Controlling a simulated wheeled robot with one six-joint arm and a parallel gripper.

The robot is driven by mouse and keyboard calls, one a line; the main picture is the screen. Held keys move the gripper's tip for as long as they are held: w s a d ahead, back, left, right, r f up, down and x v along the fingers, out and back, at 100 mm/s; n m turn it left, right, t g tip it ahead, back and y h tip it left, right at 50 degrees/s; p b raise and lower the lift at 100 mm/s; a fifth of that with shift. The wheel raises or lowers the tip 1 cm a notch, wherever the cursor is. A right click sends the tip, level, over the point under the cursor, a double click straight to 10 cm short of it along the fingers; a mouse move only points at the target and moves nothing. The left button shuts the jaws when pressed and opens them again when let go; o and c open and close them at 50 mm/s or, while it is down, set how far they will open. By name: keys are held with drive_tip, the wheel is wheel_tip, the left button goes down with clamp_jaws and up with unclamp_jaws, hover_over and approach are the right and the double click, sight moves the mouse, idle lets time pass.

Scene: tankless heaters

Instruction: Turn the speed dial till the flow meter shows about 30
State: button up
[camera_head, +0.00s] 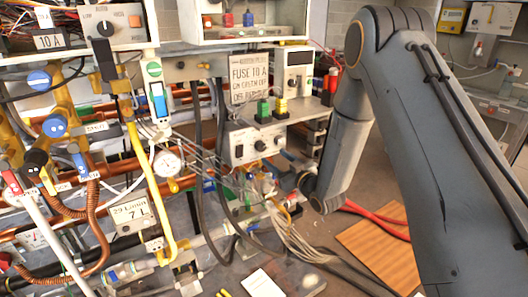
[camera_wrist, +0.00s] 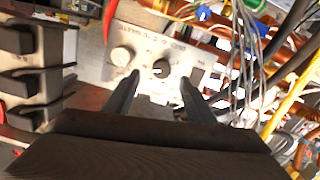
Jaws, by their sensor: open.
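A pale control box (camera_head: 231,146) with two round knobs stands on the bench in the middle of the head view. In the wrist view a similar pale panel (camera_wrist: 190,47) appears upside down, with a dark-and-white dial (camera_wrist: 161,68) and a white knob (camera_wrist: 122,56) beside it. Its lettering is too blurred to read. My gripper (camera_wrist: 160,81) is open, with one finger on each side of the dark-and-white dial; I cannot tell whether they touch it. In the head view my fingers cannot be made out. A tilted white display (camera_head: 133,213) appears to read 29 L/min, with 7 L below.
Dark block-like parts (camera_wrist: 35,75) lie close to the panel in the wrist view.

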sight(262, 148)
drive_tip(key=x, duration=0.4)
drive_tip(key=p+x, duration=0.1)
drive_tip(key=x, duration=0.3)
drive_tip(key=shift+s+a+r, duration=0.2)
drive_tip(key=shift+a, duration=0.05)
drive_tip(key=c, duration=1)
drive_tip(key=shift+c, duration=0.2)
